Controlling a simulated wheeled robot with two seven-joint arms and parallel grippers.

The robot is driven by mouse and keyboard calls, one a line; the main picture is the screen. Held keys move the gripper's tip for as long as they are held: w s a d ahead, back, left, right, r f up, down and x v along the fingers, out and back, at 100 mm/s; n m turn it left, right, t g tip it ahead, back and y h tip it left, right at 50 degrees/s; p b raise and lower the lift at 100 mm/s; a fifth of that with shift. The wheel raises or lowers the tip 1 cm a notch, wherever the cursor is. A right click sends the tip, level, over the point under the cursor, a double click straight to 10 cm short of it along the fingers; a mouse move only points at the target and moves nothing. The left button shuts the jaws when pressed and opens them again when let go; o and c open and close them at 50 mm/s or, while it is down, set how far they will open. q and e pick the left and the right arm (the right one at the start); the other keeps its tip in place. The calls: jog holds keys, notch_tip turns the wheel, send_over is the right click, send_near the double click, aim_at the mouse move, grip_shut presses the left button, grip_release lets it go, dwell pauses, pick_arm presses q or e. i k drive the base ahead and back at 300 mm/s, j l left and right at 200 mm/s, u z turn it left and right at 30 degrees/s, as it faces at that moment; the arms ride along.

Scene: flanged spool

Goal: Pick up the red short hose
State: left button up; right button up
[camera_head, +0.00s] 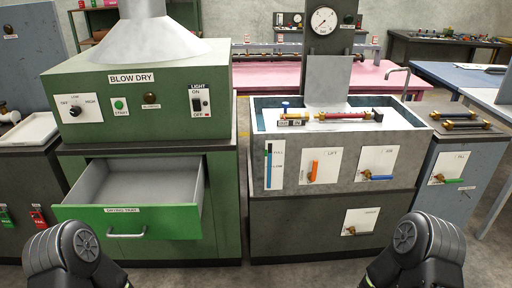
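A short red hose (342,115) with brass-coloured ends lies across the top of the grey test bench, in front of the upright grey panel. Its right end meets a dark block (383,114), and its left end is close to a small yellow and black fixture (293,120). I cannot tell whether the ends are joined to these. Only dark rounded links of my two arms show at the bottom left and bottom right. Neither gripper is in view, and nothing of mine is near the hose.
The grey bench (325,215) has coloured valve levers on its front and a gauge (323,20) above. Left is a green blow-dry cabinet (135,105) with its drawer (140,220) pulled out. Dark hoses (461,124) lie on the right cabinet. Floor shows between the cabinets.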

aim_at(366, 115)
jog(key=z, duration=0.35)
jog(key=i+z, duration=0.15)
jog(key=z, duration=0.25)
jog(key=i+j+z, duration=0.1)
jog(key=z, duration=0.3)
jog(key=i+j+z, duration=0.1)
jog(key=z, duration=0.35)
jog(key=i+j+z, duration=0.1)
jog(key=z, duration=0.3)
jog(key=i+j+z, duration=0.1)
jog(key=j, duration=0.3)
jog(key=i+j+z, duration=0.1)
jog(key=j, duration=0.25)
jog(key=i+j+z, duration=0.1)
jog(key=j, duration=0.3)
jog(key=i+j+z, duration=0.1)
jog(key=j, duration=0.35)
